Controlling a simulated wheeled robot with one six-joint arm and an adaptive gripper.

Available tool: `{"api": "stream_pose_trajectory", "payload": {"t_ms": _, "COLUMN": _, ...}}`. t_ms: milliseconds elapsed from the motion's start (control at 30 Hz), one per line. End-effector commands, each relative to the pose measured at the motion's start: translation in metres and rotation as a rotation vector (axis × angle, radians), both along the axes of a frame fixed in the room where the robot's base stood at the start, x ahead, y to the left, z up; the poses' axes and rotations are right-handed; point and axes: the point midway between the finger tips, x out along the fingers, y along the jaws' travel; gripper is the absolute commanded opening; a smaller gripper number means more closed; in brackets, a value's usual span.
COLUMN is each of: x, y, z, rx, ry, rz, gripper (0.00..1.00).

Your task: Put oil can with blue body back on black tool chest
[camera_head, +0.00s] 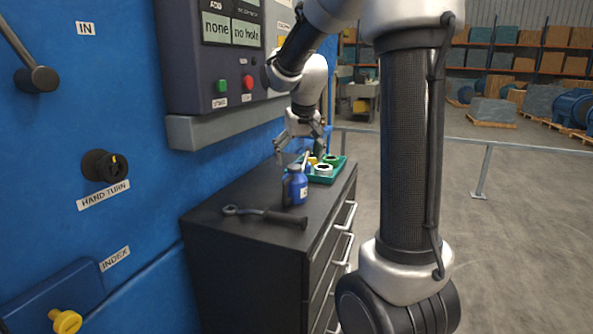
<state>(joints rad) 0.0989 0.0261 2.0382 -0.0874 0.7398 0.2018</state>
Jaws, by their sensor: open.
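The oil can with the blue body (298,188) stands upright on the top of the black tool chest (205,221), near the middle of its length. A dark part, its handle or spout, shows on the can's left side. My gripper (296,158) is open above and just behind the oil can, over the far part of the chest top. I cannot tell whether a finger touches the can. Nothing is visibly held between the fingers.
A green tray (341,165) with several small parts lies on the chest behind the can. A dark wrench-like tool (265,215) lies in front of it. The blue machine wall (120,230) and a control panel (215,60) stand close on the left. A grey railing (485,165) stands right.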

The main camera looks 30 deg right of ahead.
Motion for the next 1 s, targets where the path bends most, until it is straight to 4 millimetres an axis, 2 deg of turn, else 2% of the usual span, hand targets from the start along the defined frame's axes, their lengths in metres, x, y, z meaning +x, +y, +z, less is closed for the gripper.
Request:
{"api": "stream_pose_trajectory", "payload": {"t_ms": 167, "x": -0.008, "y": 0.003, "z": 0.018, "rx": 0.000, "ry": -0.002, "rz": 0.002, "gripper": 0.91}}
{"api": "stream_pose_trajectory", "payload": {"t_ms": 267, "x": -0.029, "y": 0.009, "z": 0.029, "rx": 0.001, "ry": -0.006, "rz": 0.018, "gripper": 0.91}}
{"api": "stream_pose_trajectory", "payload": {"t_ms": 367, "x": -0.074, "y": 0.021, "z": 0.040, "rx": 0.001, "ry": -0.013, "rz": 0.055, "gripper": 0.91}}
{"api": "stream_pose_trajectory", "payload": {"t_ms": 467, "x": -0.132, "y": 0.035, "z": 0.045, "rx": 0.002, "ry": -0.021, "rz": 0.105, "gripper": 0.91}}
{"api": "stream_pose_trajectory", "payload": {"t_ms": 500, "x": -0.155, "y": 0.040, "z": 0.043, "rx": 0.003, "ry": -0.023, "rz": 0.125, "gripper": 0.91}}
{"api": "stream_pose_trajectory", "payload": {"t_ms": 600, "x": -0.205, "y": 0.050, "z": 0.034, "rx": 0.005, "ry": -0.027, "rz": 0.173, "gripper": 0.91}}
{"api": "stream_pose_trajectory", "payload": {"t_ms": 700, "x": -0.242, "y": 0.056, "z": 0.022, "rx": 0.006, "ry": -0.031, "rz": 0.211, "gripper": 0.91}}
{"api": "stream_pose_trajectory", "payload": {"t_ms": 833, "x": -0.267, "y": 0.060, "z": 0.011, "rx": 0.007, "ry": -0.033, "rz": 0.239, "gripper": 0.91}}
{"api": "stream_pose_trajectory", "payload": {"t_ms": 1000, "x": -0.273, "y": 0.061, "z": 0.008, "rx": 0.008, "ry": -0.032, "rz": 0.247, "gripper": 0.91}}
